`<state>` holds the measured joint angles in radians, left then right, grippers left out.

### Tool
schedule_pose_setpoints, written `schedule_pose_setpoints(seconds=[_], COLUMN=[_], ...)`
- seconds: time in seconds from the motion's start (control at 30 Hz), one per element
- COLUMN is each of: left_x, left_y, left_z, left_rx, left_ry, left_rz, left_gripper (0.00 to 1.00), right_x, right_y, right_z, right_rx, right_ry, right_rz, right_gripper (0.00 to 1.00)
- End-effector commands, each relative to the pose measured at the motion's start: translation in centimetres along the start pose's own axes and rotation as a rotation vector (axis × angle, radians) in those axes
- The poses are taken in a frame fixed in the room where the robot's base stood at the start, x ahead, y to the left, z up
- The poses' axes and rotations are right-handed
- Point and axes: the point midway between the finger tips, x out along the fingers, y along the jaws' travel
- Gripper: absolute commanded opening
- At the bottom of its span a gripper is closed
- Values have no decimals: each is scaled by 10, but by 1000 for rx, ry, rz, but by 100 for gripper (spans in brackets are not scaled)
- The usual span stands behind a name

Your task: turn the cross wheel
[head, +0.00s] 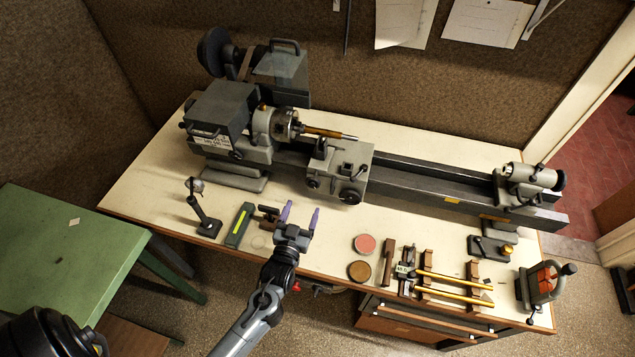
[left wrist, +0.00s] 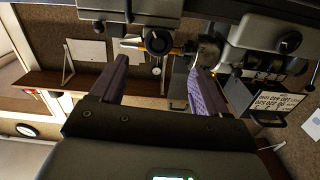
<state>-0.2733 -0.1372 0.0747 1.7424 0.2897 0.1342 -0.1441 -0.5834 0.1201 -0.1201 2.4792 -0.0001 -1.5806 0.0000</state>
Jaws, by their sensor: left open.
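The lathe's grey carriage (head: 340,170) stands at the middle of the bed. A dark round handwheel (head: 350,196) is on its front face and looks like the cross wheel. In the left wrist view a dark round wheel (left wrist: 158,40) shows at the top, between and beyond the fingers. My left gripper (head: 300,215) is open and empty, with purple fingers pointing toward the lathe. It is in front of the carriage, to the left of the wheel and apart from it. The left wrist view shows the spread fingers (left wrist: 160,65) with nothing between them. My right gripper is not in view.
An indicator stand (head: 207,222) and a green box (head: 240,226) are left of my gripper. A red disc (head: 365,244), a brown disc (head: 359,271) and a rack with brass rods (head: 455,285) lie to its right. A small press (head: 541,284) stands at the bench's right end.

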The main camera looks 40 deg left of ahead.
Motion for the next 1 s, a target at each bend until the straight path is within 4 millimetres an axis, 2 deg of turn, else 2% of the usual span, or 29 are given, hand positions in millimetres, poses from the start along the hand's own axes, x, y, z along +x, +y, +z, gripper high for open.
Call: schedule_pose_setpoints(seconds=[0.17,0.6,0.8,1.0], left_x=[19,86,103,108], left_y=[1,1,1,0], left_z=[-3,-3,-3,-2], left_rx=[-1,-1,-1,-1], left_ry=[8,6,6,6], left_rz=[1,1,1,1], left_gripper=[76,76,76,76], right_x=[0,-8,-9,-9], right_y=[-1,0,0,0], right_z=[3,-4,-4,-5], right_rx=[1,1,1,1], right_ry=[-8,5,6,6], right_rz=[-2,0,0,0], right_gripper=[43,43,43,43])
